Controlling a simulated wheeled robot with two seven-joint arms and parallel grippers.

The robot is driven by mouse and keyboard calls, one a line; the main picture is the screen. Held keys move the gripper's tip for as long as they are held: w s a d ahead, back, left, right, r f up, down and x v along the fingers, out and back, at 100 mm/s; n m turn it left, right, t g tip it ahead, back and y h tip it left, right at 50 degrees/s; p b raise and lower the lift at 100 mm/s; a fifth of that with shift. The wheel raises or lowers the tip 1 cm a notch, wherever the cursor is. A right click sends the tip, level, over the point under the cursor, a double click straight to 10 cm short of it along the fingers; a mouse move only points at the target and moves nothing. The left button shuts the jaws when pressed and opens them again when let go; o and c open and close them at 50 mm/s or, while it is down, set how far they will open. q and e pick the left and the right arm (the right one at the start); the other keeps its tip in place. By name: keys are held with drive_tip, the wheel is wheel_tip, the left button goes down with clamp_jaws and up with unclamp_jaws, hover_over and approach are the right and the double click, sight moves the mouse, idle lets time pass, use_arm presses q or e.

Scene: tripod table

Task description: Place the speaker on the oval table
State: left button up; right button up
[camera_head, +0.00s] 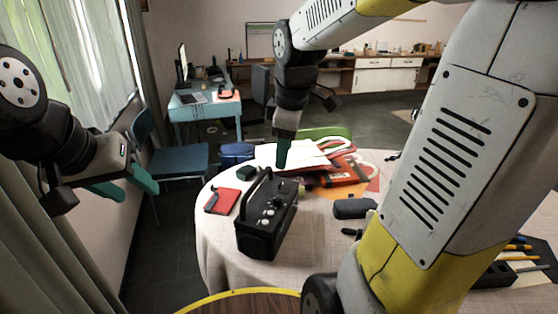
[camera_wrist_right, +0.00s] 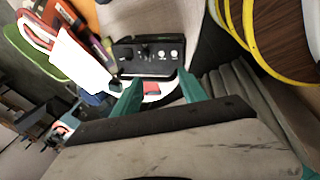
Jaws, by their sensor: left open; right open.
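The speaker (camera_head: 266,226) is a black box with a top handle and knobs, upright on the cloth-covered round table. In the right wrist view the speaker (camera_wrist_right: 146,55) lies beyond and between my fingertips. My right gripper (camera_head: 283,152) is open and empty, pointing down just above and behind the speaker's handle; its teal fingers also show in the right wrist view (camera_wrist_right: 162,92). My left gripper (camera_head: 124,186) is open and empty, off the table at the left. The oval table (camera_head: 245,304), wooden with a yellow rim, shows partly at the bottom edge and in the right wrist view (camera_wrist_right: 283,38).
The round table (camera_head: 222,268) also holds a red notebook (camera_head: 221,201), a dark case (camera_head: 354,208), a red bag (camera_head: 338,172) and papers (camera_head: 290,155). A blue chair (camera_head: 178,160) stands behind left. My right arm hides much of the table's right side.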

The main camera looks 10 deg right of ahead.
drive_tip(key=s+a+r+m+t+y, duration=0.1)
drive_tip(key=s+r+m+t, duration=0.1)
drive_tip(key=s+m, duration=0.9)
drive_tip(key=shift+s+a+r+m+t+y, duration=0.25)
drive_tip(key=shift+s+m+t+y, duration=0.2)
drive_tip(key=shift+m, duration=0.25)
